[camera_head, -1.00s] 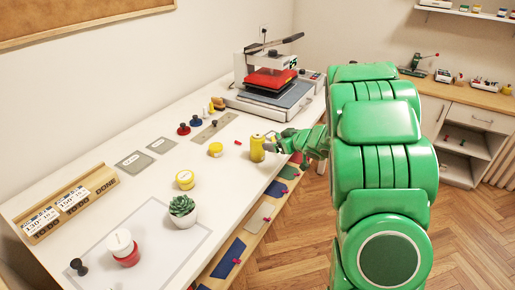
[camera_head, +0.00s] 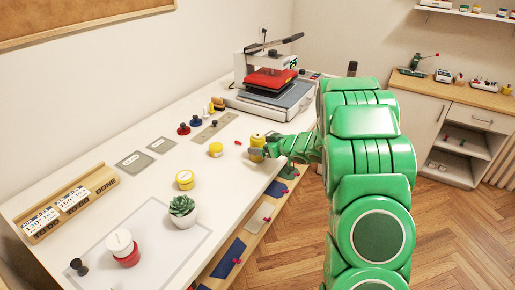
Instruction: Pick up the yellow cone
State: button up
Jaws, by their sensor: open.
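The yellow cone (camera_head: 257,141) stands upright on the white table near its right edge, beyond the plant. My gripper (camera_head: 262,147) is at the cone, coming in from the right. Its grey fingers are open and look to be around or just beside the cone's body. Whether they touch it cannot be told, since the fingers and green wrist hide part of the cone.
A yellow-lidded pot (camera_head: 216,149) stands close left of the cone, another yellow pot (camera_head: 185,180) nearer. A succulent (camera_head: 182,208) and a red-and-white container (camera_head: 123,247) stand in front. A heat press (camera_head: 271,85) stands behind. A small red item (camera_head: 238,142) lies nearby.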

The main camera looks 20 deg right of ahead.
jog(key=shift+x, duration=1.25)
jog(key=c, duration=1.2)
